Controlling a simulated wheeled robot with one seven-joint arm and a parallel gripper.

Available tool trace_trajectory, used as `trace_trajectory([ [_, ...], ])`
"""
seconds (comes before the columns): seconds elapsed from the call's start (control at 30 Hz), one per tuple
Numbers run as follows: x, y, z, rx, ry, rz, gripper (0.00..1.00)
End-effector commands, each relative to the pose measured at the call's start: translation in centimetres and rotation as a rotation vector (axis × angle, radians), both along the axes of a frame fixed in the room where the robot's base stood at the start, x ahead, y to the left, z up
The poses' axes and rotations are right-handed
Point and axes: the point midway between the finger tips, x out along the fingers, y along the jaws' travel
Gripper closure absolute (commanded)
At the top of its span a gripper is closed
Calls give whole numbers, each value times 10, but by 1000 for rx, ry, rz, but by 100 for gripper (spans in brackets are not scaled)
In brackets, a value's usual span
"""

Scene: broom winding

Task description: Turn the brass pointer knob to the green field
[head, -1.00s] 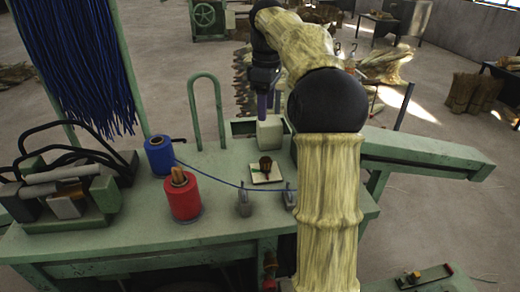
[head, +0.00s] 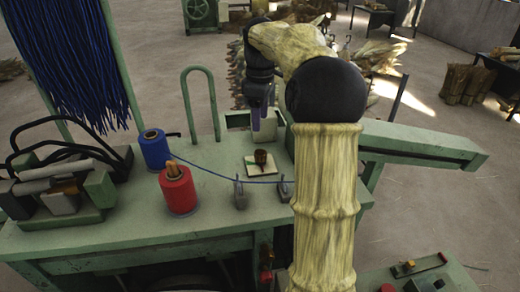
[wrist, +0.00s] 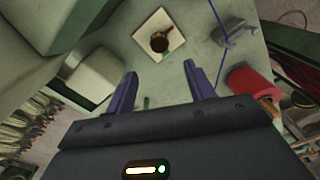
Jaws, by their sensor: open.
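The brass pointer knob (head: 261,158) is a small brownish round knob on a square cream plate (head: 254,172) on the green bench. In the wrist view, the knob (wrist: 159,41) stands on the plate (wrist: 173,22) just beyond the fingertips, with a little red beside it. My gripper (head: 257,122) is behind the plate in the head view, pointing down. In the wrist view, its purple fingers (wrist: 159,73) are spread and empty, apart from the knob.
A blue spool (head: 155,150) and a red spool (head: 178,190) stand left of the plate. A blue cord runs from the blue spool past grey metal guides (head: 240,194). A pale block (head: 268,132) stands behind the plate. A green hoop (head: 201,105) rises at the back.

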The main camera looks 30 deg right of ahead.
Motion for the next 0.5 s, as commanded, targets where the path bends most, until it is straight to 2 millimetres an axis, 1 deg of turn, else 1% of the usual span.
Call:
trace_trajectory([
  [0.03, -1, 0, -8, 1, 4, 0, 46],
  [0.5, -3, 1, -89, 1, 4, -1, 46],
])
